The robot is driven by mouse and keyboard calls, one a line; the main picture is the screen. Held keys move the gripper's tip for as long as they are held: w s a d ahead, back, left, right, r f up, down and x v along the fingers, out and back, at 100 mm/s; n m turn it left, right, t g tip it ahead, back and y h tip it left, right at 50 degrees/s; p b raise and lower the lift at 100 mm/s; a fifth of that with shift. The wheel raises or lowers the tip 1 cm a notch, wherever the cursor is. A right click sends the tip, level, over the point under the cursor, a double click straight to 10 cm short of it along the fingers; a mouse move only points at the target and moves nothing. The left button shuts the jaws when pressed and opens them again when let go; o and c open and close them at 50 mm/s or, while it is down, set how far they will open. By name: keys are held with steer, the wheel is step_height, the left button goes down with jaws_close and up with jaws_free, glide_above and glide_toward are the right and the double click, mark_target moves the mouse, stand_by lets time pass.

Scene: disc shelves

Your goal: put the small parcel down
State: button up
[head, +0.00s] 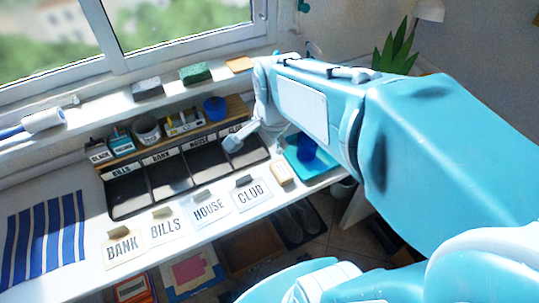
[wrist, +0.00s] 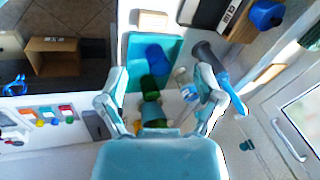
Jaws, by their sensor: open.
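A small tan block (head: 281,174), which looks like the small parcel, lies on the white desk near its front edge, just left of the teal tray (head: 325,174). It also shows at the top of the wrist view (wrist: 153,19), beyond the fingers and apart from them. My gripper (wrist: 163,76) is open, with nothing held between its fingers. The teal tray and a blue cup (wrist: 160,58) show between and beyond the fingers. In the head view one fingertip (head: 232,143) shows over the right part of the black sorter (head: 126,203); my arm hides the rest.
Cards marked BANK (head: 123,248), BILLS (head: 167,226), HOUSE (head: 209,208) and CLUB (head: 250,194) lie before the sorter. A blue striped cloth (head: 47,238) lies at left. A window sill (head: 100,105) runs behind. An open brown box (wrist: 52,57) stands below the desk.

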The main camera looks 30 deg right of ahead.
steer(key=s+a+r+n+t, duration=0.1)
steer(key=s+a+r+n, duration=0.1)
steer(key=s+n, duration=0.3)
steer(key=s+a+r+n+t, duration=0.1)
steer(key=s+n, duration=0.3)
steer(key=n, duration=0.5)
steer(key=shift+s+a+r, duration=0.4)
steer(key=shift+r, duration=0.35)
